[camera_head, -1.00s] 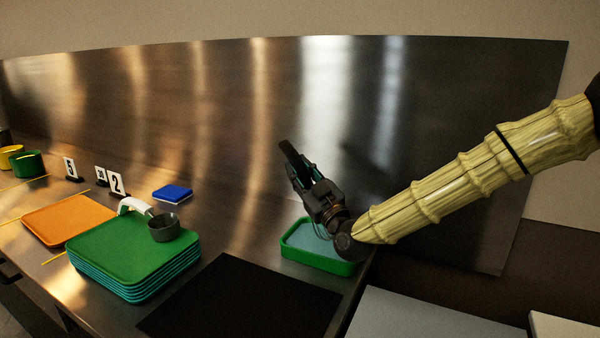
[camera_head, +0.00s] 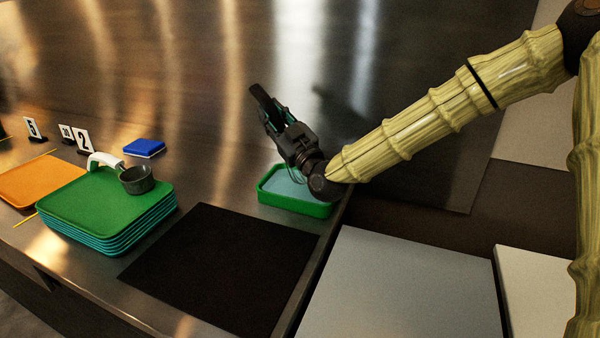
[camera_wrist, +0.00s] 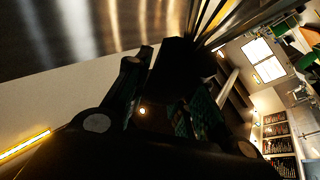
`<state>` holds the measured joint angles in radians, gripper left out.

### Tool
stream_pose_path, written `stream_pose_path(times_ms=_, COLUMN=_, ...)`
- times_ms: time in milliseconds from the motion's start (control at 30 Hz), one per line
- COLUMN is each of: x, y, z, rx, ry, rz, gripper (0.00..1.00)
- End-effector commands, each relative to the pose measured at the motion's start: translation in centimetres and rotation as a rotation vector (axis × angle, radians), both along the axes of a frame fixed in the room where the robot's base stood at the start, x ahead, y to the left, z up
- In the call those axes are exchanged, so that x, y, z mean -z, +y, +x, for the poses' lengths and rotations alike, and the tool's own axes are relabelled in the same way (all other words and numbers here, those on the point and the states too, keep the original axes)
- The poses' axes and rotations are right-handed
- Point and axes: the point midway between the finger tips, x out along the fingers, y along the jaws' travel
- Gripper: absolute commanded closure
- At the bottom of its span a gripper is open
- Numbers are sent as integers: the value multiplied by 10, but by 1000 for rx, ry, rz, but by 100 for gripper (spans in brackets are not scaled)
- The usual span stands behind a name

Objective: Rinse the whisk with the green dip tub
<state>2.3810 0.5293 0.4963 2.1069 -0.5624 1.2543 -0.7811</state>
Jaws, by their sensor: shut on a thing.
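The green dip tub (camera_head: 300,207) stands on the steel counter near its right end, with a pale blue surface inside. My gripper (camera_head: 270,115) is above the tub, tilted up and to the left. It is shut on a dark thing, which I take to be the whisk's handle (camera_wrist: 178,65); against my dark fingers its outline is hard to make out.
A black mat (camera_head: 225,268) lies in front of the tub. To the left are stacked green trays (camera_head: 105,205) with a dark cup (camera_head: 137,180) on top, an orange tray (camera_head: 35,183), a blue block (camera_head: 144,147) and number cards (camera_head: 83,140). A steel backsplash (camera_head: 215,75) rises behind.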

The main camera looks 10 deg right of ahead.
Motion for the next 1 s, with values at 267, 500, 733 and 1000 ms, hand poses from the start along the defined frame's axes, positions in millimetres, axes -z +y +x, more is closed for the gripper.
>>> stream_pose_path(times_ms=267, x=0, y=-12, z=0, rx=1, ry=-1, rz=0, gripper=97)
stream_pose_path(times_ms=500, x=0, y=-10, z=0, rx=0, ry=0, rz=-1, gripper=97)
stream_pose_path(times_ms=733, x=1, y=1, z=0, rx=-1, ry=0, rz=-1, gripper=97)
stream_pose_path(times_ms=1000, x=0, y=11, z=0, rx=0, ry=-1, rz=-1, gripper=97)
